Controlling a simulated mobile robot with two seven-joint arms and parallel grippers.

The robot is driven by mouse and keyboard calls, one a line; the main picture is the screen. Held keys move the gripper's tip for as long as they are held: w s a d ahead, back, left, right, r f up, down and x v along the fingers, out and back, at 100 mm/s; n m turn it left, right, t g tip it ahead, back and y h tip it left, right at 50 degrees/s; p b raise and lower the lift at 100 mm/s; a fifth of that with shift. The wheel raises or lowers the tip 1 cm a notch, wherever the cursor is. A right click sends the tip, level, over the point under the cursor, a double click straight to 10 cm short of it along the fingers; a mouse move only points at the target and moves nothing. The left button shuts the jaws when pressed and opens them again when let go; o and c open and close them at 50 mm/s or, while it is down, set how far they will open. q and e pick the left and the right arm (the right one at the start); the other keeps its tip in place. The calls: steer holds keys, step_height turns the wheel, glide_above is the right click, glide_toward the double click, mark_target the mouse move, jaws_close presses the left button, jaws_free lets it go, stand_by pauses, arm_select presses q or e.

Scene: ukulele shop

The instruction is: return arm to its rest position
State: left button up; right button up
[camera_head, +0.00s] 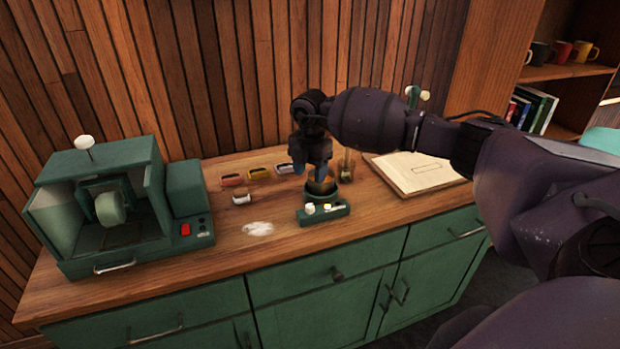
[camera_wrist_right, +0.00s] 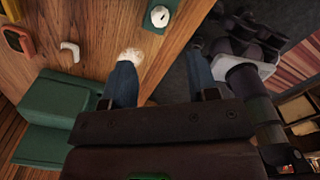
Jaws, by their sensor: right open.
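My right arm (camera_head: 375,112) comes in from the right in the head view and reaches over the workbench. My left gripper is not in view.
A green machine (camera_head: 112,212) stands on the bench (camera_head: 190,262) at left. A small green tray (camera_head: 323,215), a white powdery patch (camera_head: 258,229) and several coloured pieces lie mid-bench. An open book or board (camera_head: 415,172) lies at right, near a shelf (camera_head: 570,72) with mugs and books.

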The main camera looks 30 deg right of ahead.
stand_by(0.6)
steer(key=w+a+r+n+t+y, duration=0.1)
steer(key=a+r+n+t+y, duration=0.15)
steer(key=a+r+y, duration=0.4)
steer(key=w+a+r+n+t+y, duration=0.15)
steer(key=a+t+y, duration=0.25)
steer(key=a, duration=0.5)
steer(key=w+a+r+n+t+y, duration=0.1)
steer(key=a+r+n+t+y, duration=0.15)
steer(key=a+r+y, duration=0.35)
steer(key=s+d+f+m+t+h, duration=0.35)
steer(key=s+f+m+h, duration=0.2)
steer(key=f+m, duration=0.45)
steer(key=s+d+f+m+t+h, duration=0.3)
steer(key=s+f+m+t+h, duration=0.15)
steer(key=f+m+h, duration=0.4)
steer(key=s+d+f+m+g+h, duration=0.1)
steer(key=s+f+m, duration=0.3)
steer(key=s+f, duration=0.5)
steer(key=s+d+f+m+g+h, duration=0.1)
steer(key=s+d+f+m+g, duration=0.2)
steer(key=s+f, duration=0.6)
steer(key=s+m+g, duration=0.1)
steer(key=s+m, duration=0.1)
steer(key=s, duration=0.3)
steer(key=shift+d+f+h, duration=0.2)
steer(key=shift+d+h, duration=0.1)
steer(key=shift+h, duration=0.05)
